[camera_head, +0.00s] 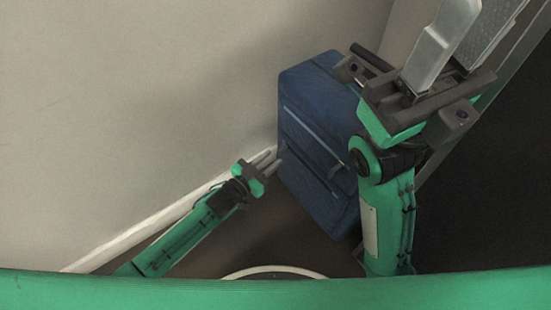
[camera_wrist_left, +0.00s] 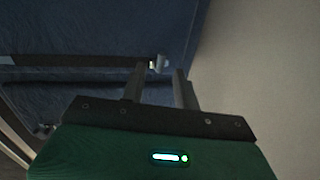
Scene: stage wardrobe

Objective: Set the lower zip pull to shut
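A dark blue soft case (camera_head: 315,80) with two zip lines on its front stands against the wall. My left gripper (camera_head: 269,161) is at the case's lower left edge, by the left end of the lower zip line. In the left wrist view, its two fingers (camera_wrist_left: 162,78) are apart, and a small pale zip pull (camera_wrist_left: 161,63) shows just beyond and between their tips, at the end of a dark band. Contact cannot be told. Another small pull (camera_wrist_left: 44,129) shows farther left there. My right gripper (camera_head: 468,48) is raised at the upper right, its fingers apart and empty.
A pale wall (camera_head: 140,90) with a white skirting strip (camera_head: 130,236) runs along the left, close to my left arm. The brown floor (camera_head: 265,225) is clear in front of the case. My right arm covers the case's right side.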

